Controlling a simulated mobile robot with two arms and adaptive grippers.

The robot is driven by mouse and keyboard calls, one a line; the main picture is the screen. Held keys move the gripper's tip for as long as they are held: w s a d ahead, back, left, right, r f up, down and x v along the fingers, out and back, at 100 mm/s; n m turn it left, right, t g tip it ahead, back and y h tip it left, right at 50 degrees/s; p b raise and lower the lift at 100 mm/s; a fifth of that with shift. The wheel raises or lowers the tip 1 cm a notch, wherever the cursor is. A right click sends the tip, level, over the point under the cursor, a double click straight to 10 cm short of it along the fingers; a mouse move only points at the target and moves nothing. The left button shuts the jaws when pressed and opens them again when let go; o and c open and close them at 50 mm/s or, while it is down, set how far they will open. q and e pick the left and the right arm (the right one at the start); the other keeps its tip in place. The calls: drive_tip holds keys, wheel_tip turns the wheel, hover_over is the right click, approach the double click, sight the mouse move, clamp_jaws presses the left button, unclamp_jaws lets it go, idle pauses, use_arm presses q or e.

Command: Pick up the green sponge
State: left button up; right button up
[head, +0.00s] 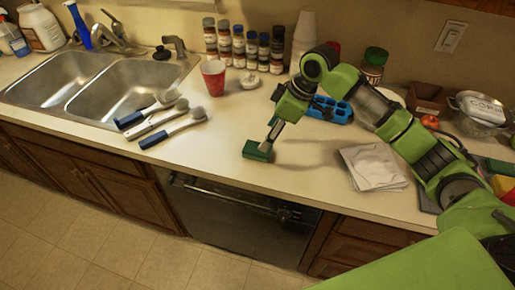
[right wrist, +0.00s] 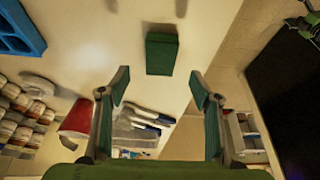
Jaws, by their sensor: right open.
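The green sponge (head: 257,151) is a dark green block on the counter near its front edge. In the right wrist view the sponge (right wrist: 161,54) lies just beyond the fingertips, in line with the gap between them. My right gripper (head: 271,134) is directly above the sponge in the head view, pointing down. In the right wrist view my right gripper (right wrist: 159,87) is open, with its fingers apart and nothing between them. Contact with the sponge cannot be made out. My left gripper is not in view.
Several brushes (head: 172,132) lie left of the sponge by the sink (head: 125,90). A red cup (head: 213,77) and spice jars (head: 238,47) stand behind. A blue tray (head: 329,109) and folded cloth (head: 374,167) are to the right. Counter around the sponge is clear.

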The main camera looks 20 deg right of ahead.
sight(257, 151)
drive_tip(key=shift+w+x, duration=0.25)
drive_tip(key=shift+x, duration=0.95)
drive_tip(key=shift+f, duration=0.2)
drive_tip(key=x, duration=0.1)
drive_tip(key=p+x, duration=0.2)
drive_tip(key=x, duration=0.1)
drive_tip(key=shift+s+a, duration=0.15)
drive_tip(key=shift+s, duration=0.1)
drive_tip(key=shift+w+a+f, duration=0.1)
drive_tip(key=shift+w+f, duration=0.05)
drive_tip(key=shift+f, duration=0.3)
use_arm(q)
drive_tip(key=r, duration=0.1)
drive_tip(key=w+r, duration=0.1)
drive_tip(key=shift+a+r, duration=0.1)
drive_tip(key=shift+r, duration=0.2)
use_arm(e)
drive_tip(key=c, duration=0.9)
